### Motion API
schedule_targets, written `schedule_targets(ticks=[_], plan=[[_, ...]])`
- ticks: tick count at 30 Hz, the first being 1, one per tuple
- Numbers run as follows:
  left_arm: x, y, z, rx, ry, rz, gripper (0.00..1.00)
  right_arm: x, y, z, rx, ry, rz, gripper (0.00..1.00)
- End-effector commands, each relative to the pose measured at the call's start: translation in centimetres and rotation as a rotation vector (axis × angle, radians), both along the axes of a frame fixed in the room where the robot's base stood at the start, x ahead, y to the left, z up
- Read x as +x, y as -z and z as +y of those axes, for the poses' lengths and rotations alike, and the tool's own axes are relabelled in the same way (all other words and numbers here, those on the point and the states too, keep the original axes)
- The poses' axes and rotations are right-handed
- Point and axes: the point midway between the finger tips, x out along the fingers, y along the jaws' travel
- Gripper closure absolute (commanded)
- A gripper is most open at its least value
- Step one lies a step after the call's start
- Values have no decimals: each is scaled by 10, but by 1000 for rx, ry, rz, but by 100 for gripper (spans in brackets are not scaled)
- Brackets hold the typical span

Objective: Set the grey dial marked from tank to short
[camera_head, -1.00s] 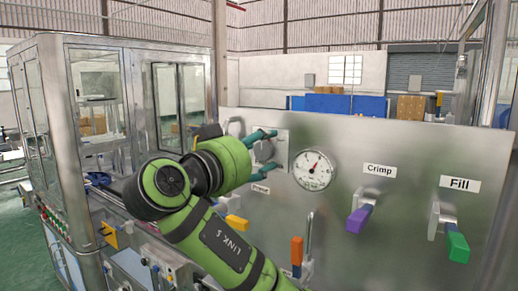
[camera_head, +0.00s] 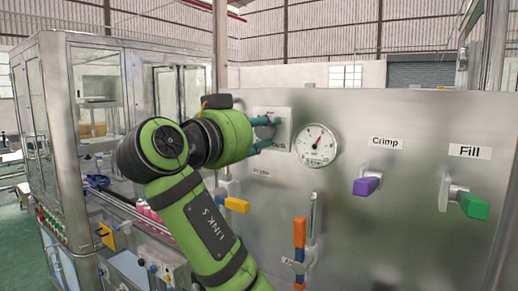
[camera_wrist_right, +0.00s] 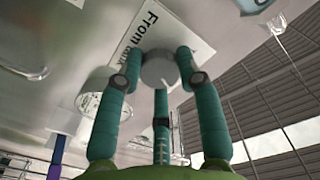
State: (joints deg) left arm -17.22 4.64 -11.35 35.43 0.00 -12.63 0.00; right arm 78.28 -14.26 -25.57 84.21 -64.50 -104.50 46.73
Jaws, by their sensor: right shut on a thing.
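The grey dial (camera_head: 266,131) sits on a pale square plate on the steel panel, left of the round gauge. My right gripper (camera_head: 270,134) has its teal fingers around the dial. In the right wrist view the dial (camera_wrist_right: 160,70) is between the fingertips of the shut right gripper (camera_wrist_right: 160,72). Part of a "From tank" label (camera_wrist_right: 152,28) shows beyond it. The dial's pointer and the short mark are too hidden to read. My left gripper is not in view.
The gauge (camera_head: 316,145) is close to the right of my fingers. Purple Crimp (camera_head: 367,186) and green Fill (camera_head: 475,206) handles stick out farther right. An orange lever (camera_head: 300,232) and a yellow handle (camera_head: 237,205) are below. A glazed machine cabinet (camera_head: 52,130) stands left.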

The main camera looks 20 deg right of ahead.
Motion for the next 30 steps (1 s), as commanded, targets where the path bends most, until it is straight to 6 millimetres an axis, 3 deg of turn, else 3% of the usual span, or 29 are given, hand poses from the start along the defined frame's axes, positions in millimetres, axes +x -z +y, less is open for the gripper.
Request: schedule_targets(ticks=[1, 9, 30], plan=[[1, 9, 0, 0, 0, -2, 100, -2, -2, 0, 17, -1, -50, 96], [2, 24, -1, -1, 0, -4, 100, -2, -5, -1, 141, 0, -212, 96], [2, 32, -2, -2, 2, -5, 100, -3, -8, -2, 247, 2, -354, 96]])
